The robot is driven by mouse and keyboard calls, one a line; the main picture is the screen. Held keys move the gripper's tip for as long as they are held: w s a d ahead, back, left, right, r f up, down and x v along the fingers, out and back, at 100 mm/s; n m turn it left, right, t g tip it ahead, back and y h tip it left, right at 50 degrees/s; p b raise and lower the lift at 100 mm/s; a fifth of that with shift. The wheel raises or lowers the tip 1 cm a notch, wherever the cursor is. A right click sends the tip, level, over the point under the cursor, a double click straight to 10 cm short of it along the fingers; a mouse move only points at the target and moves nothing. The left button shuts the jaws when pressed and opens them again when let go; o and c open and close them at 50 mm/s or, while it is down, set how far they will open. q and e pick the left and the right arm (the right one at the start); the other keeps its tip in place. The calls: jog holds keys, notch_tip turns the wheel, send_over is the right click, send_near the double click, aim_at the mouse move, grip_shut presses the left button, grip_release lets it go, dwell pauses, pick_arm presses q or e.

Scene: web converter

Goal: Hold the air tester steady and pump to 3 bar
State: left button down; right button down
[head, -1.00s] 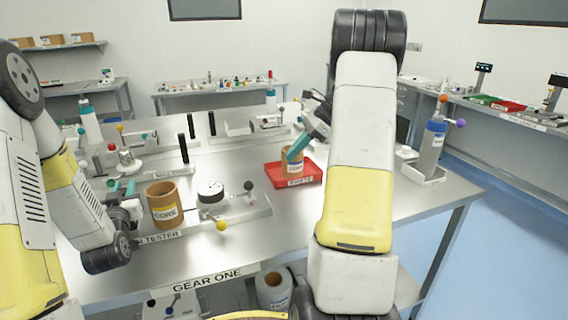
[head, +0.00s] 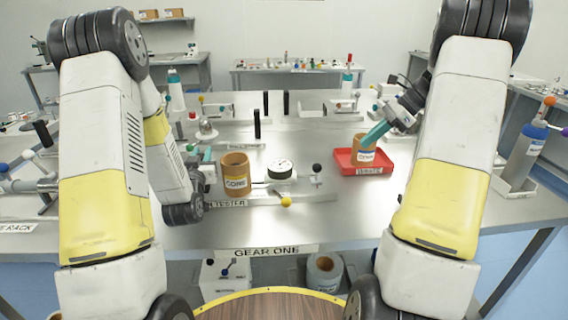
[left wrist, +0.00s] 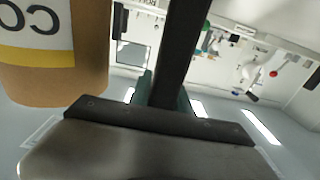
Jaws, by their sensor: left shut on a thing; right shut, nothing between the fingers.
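The air tester is a flat pale base with a partly hidden label (head: 229,204) ending in "TESTER". It carries a round gauge (head: 281,170), whose reading is too small to tell, a black-knobbed lever (head: 317,169) and a yellow ball (head: 286,202). A brown cardboard core (head: 236,176) stands at its left. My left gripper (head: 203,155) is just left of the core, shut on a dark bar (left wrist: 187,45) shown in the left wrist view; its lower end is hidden. My right gripper (head: 371,136) is shut and empty, its teal fingertips at a second core (head: 362,155).
The second core is in a red tray (head: 378,169) on the right of the steel table. Black posts (head: 257,124) and other fixtures stand behind the tester. Bare tabletop lies in front of the red tray.

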pick_arm(q)
jog(key=shift+f, duration=0.2)
dwell(0.6)
jog(key=c, duration=1.1)
grip_release()
jog(key=shift+r, duration=0.2)
notch_tip(320, 180, up, 10)
